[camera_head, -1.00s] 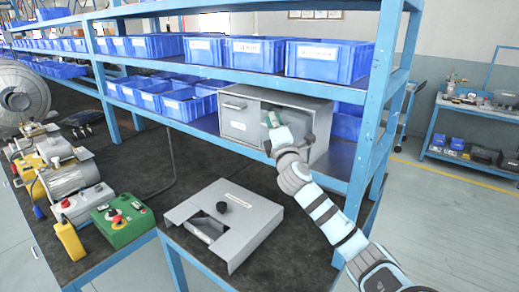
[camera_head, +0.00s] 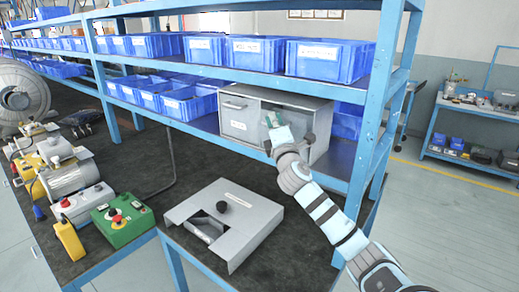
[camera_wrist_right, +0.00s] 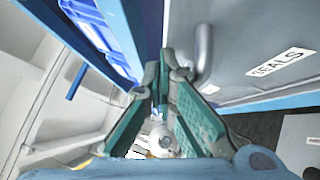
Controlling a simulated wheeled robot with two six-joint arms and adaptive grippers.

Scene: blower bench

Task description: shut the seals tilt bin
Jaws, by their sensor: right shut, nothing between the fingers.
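A grey two-bin cabinet (camera_head: 278,91) stands on the lower rack shelf. Its left front (camera_head: 236,118) has a bar handle and a white label, and looks flush with the cabinet. Its right part is largely hidden behind my right gripper (camera_head: 272,120). In the right wrist view, a grey front with the SEALS label (camera_wrist_right: 280,62) lies right of my right gripper (camera_wrist_right: 157,75), with a bar handle (camera_wrist_right: 203,48) close to the fingers. The fingers are shut and empty. I cannot tell whether they touch the front, nor how far the seals bin is tilted. My left gripper is out of view.
Blue bins (camera_head: 255,53) fill the shelf above, and more (camera_head: 188,103) stand left of the cabinet. A blue rack post (camera_head: 378,105) rises right of my arm. A grey metal housing (camera_head: 225,218) and a green control box (camera_head: 122,220) stand on the bench in front.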

